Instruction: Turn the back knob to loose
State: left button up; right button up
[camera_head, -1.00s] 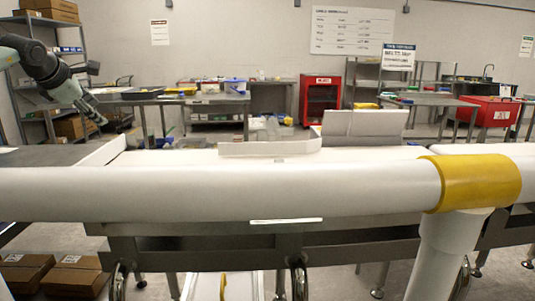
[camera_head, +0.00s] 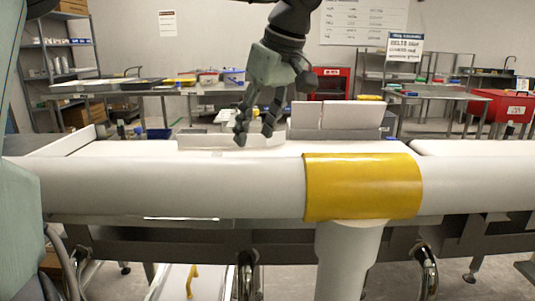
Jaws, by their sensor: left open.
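No knob can be made out in the head view; the back knob may be hidden or too small to tell. My left gripper (camera_head: 254,134) hangs fingers down over the white belt (camera_head: 120,149), near the low white guide wall (camera_head: 195,141). Its fingers are apart with nothing seen between them. I cannot tell whether the fingertips touch anything. My right gripper is not in view.
A thick white tube (camera_head: 180,188) with a yellow sleeve (camera_head: 362,186) runs across the front, on a white post (camera_head: 345,255). A pale upright panel (camera_head: 335,118) stands right of the gripper.

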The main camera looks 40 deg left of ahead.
pick_arm(q)
jog(key=x, duration=0.6)
jog(key=shift+a+f, duration=0.25)
jog(key=shift+f, duration=0.05)
grip_shut()
